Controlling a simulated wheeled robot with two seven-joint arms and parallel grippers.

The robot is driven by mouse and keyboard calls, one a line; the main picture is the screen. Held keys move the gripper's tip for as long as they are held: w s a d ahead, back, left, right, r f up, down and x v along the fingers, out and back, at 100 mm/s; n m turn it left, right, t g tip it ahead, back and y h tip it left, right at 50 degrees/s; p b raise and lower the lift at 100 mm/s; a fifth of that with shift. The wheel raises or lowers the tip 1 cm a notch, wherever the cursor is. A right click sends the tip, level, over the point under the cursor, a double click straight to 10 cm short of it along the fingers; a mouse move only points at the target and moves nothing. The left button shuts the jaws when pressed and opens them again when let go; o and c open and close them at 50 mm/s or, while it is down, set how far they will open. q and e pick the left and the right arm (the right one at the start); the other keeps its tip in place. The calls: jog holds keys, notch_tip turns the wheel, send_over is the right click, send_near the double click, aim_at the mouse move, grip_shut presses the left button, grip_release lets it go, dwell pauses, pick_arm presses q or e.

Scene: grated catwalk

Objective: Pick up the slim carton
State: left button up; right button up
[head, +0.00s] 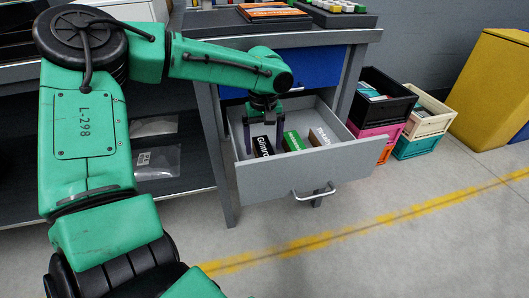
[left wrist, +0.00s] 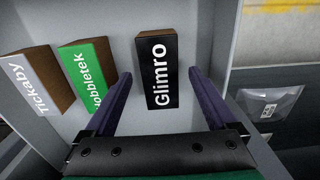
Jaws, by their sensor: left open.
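An open grey drawer (head: 340,160) holds three small cartons. The black carton lettered "Glimro" (head: 262,147) is on the left, the green carton (head: 293,141) in the middle, and the white-and-brown carton (head: 322,136) on the right. In the left wrist view they show as the black carton (left wrist: 157,85), the green "obbletek" carton (left wrist: 90,75) and the "Tickaby" carton (left wrist: 38,80). My left gripper (head: 263,149) points down into the drawer, open, with its fingers either side of the black carton. No contact is visible. My right gripper is out of view.
The drawer's front wall and handle (head: 315,192) stick out over the floor. Stacked crates (head: 385,105) stand right of the drawer, beside a yellow bin (head: 490,85). A shelf with clear bags (head: 157,162) is at left. Trays lie on the desk top above.

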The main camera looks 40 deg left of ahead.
pick_arm(q)
notch_tip(320, 180, down, 2)
jog(key=shift+f, duration=0.1)
grip_shut()
